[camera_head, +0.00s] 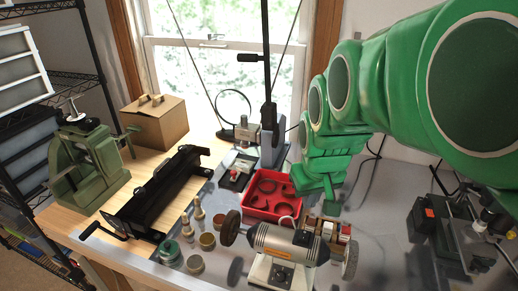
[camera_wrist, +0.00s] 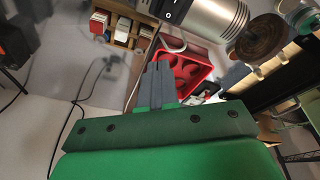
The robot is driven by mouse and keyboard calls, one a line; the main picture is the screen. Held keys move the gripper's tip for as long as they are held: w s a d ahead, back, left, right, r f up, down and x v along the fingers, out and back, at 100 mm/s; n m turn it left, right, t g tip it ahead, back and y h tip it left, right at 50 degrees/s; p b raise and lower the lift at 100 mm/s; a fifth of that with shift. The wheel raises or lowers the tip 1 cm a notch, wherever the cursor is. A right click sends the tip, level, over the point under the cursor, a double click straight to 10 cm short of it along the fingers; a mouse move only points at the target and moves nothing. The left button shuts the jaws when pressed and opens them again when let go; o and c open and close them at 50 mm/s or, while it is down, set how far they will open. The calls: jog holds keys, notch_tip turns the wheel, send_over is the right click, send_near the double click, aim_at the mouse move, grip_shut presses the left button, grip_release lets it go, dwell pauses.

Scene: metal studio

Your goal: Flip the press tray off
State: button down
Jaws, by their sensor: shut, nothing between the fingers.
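My gripper (camera_head: 330,200) is green and hangs above the bench, just right of a red tray (camera_head: 262,211) with round recesses. In the wrist view its grey fingers (camera_wrist: 160,72) are together with nothing between them, and the red tray (camera_wrist: 203,72) shows beside and beyond the tips. I cannot tell any contact. A tall grey press-like stand (camera_head: 272,150) with a black upright and handle stands behind the tray. A small box with a red part (camera_head: 236,172) sits to the tray's left. I cannot tell which of these is the press tray's switch.
A bench grinder (camera_head: 285,243) stands in front of the tray, with a wooden rack of small boxes (camera_head: 328,236) to its right. A long black tool (camera_head: 160,195), a green machine (camera_head: 90,165) and a cardboard box (camera_head: 157,122) stand left.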

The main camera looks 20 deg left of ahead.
jog(key=w+a+f+n+t, duration=0.2)
jog(key=w+a, duration=0.7)
jog(key=a, duration=0.4)
jog(key=a+f+n+t, duration=0.1)
jog(key=a+f+n, duration=0.1)
jog(key=a, duration=0.6)
jog(key=a+f+n+t, duration=0.1)
jog(key=a+f, duration=0.2)
jog(key=a, duration=0.6)
jog(key=x, duration=1)
jog(key=shift+w+r, duration=0.2)
jog(key=shift+w, duration=0.05)
jog(key=w, duration=0.1)
jog(key=d, duration=0.1)
jog(key=w, duration=0.1)
jog(key=shift+w+d+f, duration=0.15)
jog(key=shift+w+f, duration=0.1)
jog(key=shift+w, duration=0.05)
jog(key=shift+w+d, duration=0.2)
jog(key=shift+w, duration=0.25)
